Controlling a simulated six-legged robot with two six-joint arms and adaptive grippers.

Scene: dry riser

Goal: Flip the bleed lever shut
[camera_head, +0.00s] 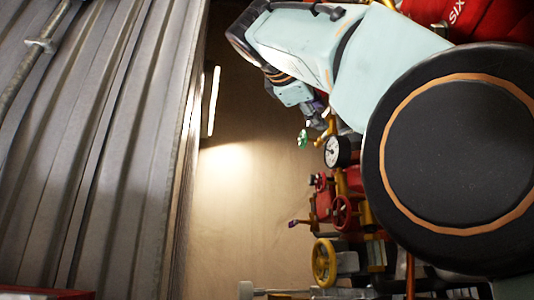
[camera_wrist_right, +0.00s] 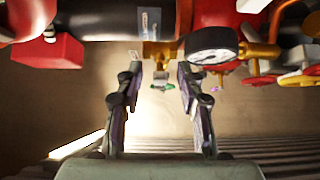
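A small green lever (camera_head: 302,139) sits at the end of a brass fitting beside a white-faced pressure gauge (camera_head: 338,152). It looks like the bleed lever, though no label can be read. In the right wrist view the green lever (camera_wrist_right: 162,87) shows between my fingers, below the brass fitting (camera_wrist_right: 160,52); the gauge (camera_wrist_right: 212,45) is to the right. My right gripper (camera_wrist_right: 160,72) is open, with one finger on each side of the lever and nothing visibly held. In the head view the right gripper (camera_head: 316,108) is just above the lever. Contact cannot be told. My left gripper is not visible.
Below the gauge are red handwheels (camera_head: 342,212), a purple-tipped lever (camera_head: 293,223) and a yellow handwheel (camera_head: 323,262). A corrugated metal wall (camera_head: 90,140) fills the left. A red box (camera_wrist_right: 48,51) is at the wrist view's upper left. Bare wall lies behind the lever.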

